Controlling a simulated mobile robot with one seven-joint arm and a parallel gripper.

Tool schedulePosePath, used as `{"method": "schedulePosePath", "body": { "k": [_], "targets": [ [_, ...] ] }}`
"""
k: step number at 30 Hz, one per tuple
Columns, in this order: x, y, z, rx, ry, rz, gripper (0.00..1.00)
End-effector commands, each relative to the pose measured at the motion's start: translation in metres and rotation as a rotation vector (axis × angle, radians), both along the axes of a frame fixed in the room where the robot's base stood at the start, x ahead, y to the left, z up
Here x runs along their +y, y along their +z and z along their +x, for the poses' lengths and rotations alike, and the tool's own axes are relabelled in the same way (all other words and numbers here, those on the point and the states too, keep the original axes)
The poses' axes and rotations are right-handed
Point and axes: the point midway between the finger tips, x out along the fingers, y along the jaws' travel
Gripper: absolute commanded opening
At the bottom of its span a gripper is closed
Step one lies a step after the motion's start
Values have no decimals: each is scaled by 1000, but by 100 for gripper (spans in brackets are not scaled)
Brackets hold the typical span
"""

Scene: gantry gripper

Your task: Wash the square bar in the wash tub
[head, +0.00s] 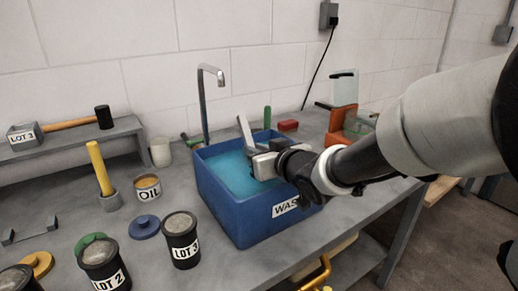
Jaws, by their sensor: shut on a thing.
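The blue wash tub (224,205) stands on the bench, filled with bluish water (222,170). Its label is partly covered by my arm and reads "WAS". My gripper (257,160) is over the tub, low at the water's right side, and shut. A pale grey, straight-edged piece (244,131) sticks up at the gripper and leans slightly left; it looks like the square bar in the jaws. Its lower end is hidden, so I cannot tell how deep it reaches into the water.
A faucet (203,100) rises behind the tub. Black LOT 3 (181,245) and LOT 2 (103,265) cups, an OIL tin (147,188) and a yellow rod (98,168) stand left. A red block (288,126) and an orange fixture (352,128) are behind right.

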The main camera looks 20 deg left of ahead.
Motion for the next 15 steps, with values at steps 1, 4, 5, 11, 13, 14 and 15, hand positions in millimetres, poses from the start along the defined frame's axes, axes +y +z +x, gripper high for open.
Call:
{"method": "schedulePosePath", "body": {
  "k": [1,4,5,11,13,14,15],
  "targets": [
    [0,2,0,-1,0,1,0],
    [0,2,0,-1,0,1,0],
    [0,2,0,-1,0,1,0],
    [0,8,0,-1,0,1,0],
    [0,14,0,-1,0,1,0],
    [0,17,0,-1,0,1,0],
    [0,22,0,-1,0,1,0]
  ]
}}
